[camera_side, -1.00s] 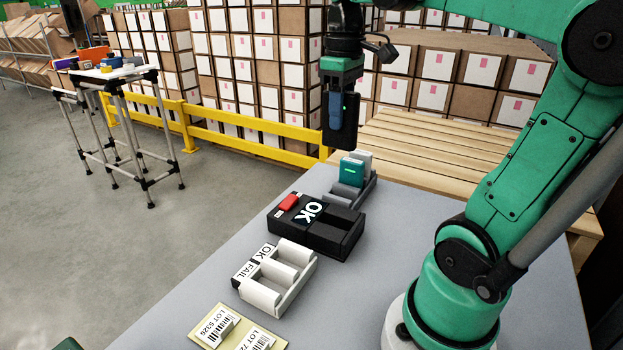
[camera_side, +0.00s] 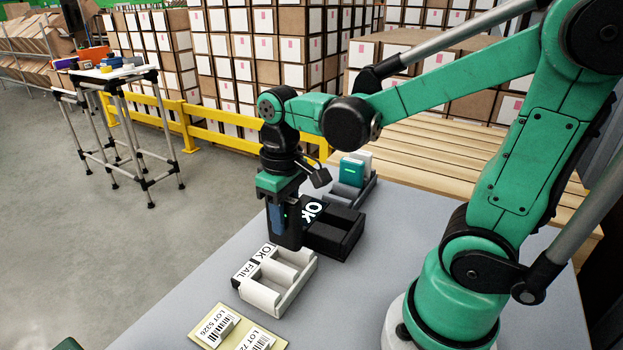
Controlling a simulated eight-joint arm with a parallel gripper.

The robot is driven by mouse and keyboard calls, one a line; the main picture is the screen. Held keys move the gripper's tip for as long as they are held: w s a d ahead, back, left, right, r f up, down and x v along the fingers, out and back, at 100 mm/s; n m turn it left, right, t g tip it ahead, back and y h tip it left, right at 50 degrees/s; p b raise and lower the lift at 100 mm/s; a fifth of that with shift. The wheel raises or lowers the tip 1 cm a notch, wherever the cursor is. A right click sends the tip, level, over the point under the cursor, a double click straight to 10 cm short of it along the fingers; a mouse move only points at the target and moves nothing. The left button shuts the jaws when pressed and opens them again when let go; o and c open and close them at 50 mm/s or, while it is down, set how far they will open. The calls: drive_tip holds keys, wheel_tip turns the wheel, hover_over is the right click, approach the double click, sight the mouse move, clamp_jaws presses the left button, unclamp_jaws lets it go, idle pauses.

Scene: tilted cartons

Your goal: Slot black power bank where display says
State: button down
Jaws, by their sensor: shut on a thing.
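My gripper (camera_side: 283,218) is shut on the black power bank (camera_side: 291,236), which hangs upright from it. Its lower end is over or just behind the far part of the white tray (camera_side: 279,298); I cannot tell if they touch. The tray has two empty-looking compartments, labelled OK (camera_side: 267,251) and FAIL (camera_side: 247,268). The black tester (camera_side: 337,236) stands behind the tray, its display (camera_side: 309,211) reading OK. The gripper and power bank hide the tester's left part.
A grey holder (camera_side: 345,192) at the table's back carries a teal power bank (camera_side: 352,172) and a pale one (camera_side: 364,158). A yellowish board (camera_side: 235,344) with LOT labels lies at the front. The grey table is clear to the tray's right.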

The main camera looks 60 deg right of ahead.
sight(287, 245)
drive_tip(key=shift+f, duration=3.05)
drive_tip(key=shift+f, duration=0.2)
drive_tip(key=shift+c, duration=2.4)
unclamp_jaws()
drive_tip(key=c, duration=0.4)
drive_tip(key=shift+o, duration=0.2)
drive_tip(key=shift+r, duration=4.05)
